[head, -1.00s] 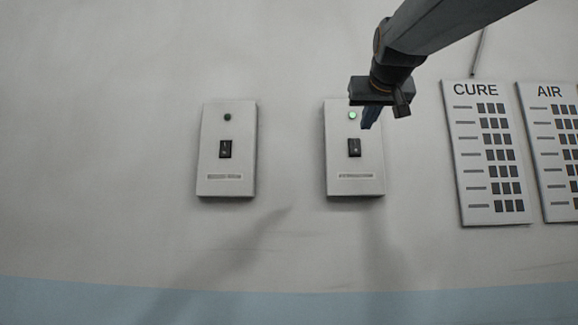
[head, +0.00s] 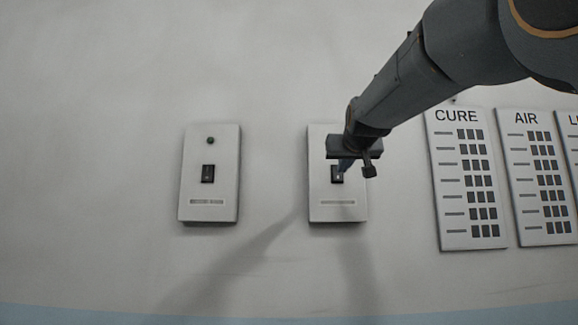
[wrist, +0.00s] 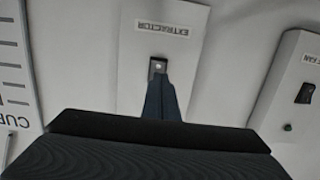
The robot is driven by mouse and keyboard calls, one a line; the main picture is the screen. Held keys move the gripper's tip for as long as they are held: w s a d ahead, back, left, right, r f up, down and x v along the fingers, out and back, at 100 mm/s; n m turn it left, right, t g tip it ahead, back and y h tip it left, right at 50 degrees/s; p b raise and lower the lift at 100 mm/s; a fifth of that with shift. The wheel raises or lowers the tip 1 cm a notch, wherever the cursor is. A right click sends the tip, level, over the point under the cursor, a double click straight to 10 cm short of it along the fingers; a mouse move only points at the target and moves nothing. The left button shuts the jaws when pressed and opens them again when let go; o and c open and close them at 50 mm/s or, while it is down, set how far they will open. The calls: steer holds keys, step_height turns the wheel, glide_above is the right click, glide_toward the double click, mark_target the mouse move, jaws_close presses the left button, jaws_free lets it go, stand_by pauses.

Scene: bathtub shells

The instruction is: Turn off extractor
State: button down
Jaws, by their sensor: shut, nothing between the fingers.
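The extractor box (head: 318,195) is a pale wall panel with a dark rocker switch (head: 337,178) in its middle. In the wrist view the box (wrist: 186,48) appears upside down with the label EXTRACTOR, and its switch (wrist: 157,65) shows at the fingertips. My gripper (head: 345,166) is shut and empty, its blue fingers pointing at the wall. The fingertips (wrist: 160,78) overlap the switch's edge in the wrist view; whether they press it I cannot tell. The box's indicator lamp is hidden behind my gripper.
A similar box (head: 226,195) with an unlit lamp and dark switch hangs to the left; its partly visible label ends in FAN. The CURE board (head: 451,205) and AIR board (head: 527,205) hang to the right. The wall below the boxes is clear.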

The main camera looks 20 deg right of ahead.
mark_target(337, 177)
steer(key=p+x, duration=0.2)
steer(key=x, duration=0.4)
steer(key=shift+w+p, duration=0.1)
steer(key=shift+p, duration=0.3)
steer(key=shift+w, duration=0.1)
